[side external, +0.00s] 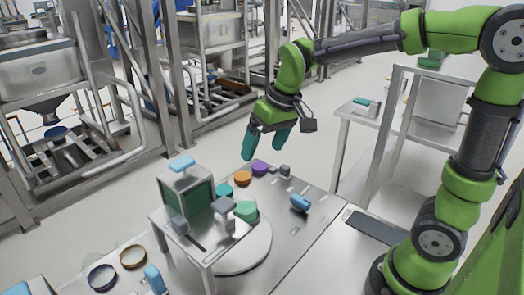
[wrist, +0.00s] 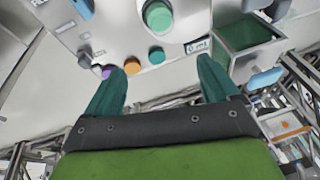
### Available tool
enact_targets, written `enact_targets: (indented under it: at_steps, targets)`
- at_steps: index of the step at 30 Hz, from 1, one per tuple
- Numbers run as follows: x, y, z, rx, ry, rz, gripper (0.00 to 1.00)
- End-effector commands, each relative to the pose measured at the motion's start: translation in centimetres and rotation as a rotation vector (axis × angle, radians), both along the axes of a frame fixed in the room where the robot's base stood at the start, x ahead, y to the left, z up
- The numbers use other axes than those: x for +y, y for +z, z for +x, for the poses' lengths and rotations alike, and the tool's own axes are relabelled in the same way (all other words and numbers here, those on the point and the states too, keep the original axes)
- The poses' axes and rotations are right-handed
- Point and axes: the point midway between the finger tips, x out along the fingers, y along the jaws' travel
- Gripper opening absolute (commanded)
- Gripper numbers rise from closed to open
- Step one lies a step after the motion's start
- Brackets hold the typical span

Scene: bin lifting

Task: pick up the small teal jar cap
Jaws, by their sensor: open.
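The small teal jar cap (side external: 224,190) lies on the grey table, left of an orange cap, in the side view. In the wrist view the teal cap (wrist: 156,55) shows between the two fingertips, just above the middle. My gripper (side external: 262,156) has teal fingers spread apart with nothing between them. It hangs above the far end of the table, clear of the caps. In the wrist view my gripper (wrist: 162,65) has a finger on each side, and the teal cap appears beyond them.
An orange cap (side external: 242,178), a purple cap (side external: 260,168) and a small grey piece (side external: 285,171) lie in a row beside the teal cap. A larger green round piece (side external: 246,211) and a green-panelled metal box (side external: 171,192) stand nearby. A blue piece (side external: 300,203) lies to the right.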

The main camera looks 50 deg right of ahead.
Motion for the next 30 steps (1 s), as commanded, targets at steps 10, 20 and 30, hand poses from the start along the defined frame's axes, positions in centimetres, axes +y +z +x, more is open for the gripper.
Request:
enact_targets:
  at_steps: [10, 20, 30]
  targets:
    - [-0.5, -5.6, 12.6, 0.198, 0.408, -0.150, 0.88]
    - [-1.1, -4.5, 16.3, 0.227, 0.731, -0.224, 0.88]
    - [-1.1, -10.0, 16.0, 0.234, 0.759, -0.220, 0.88]
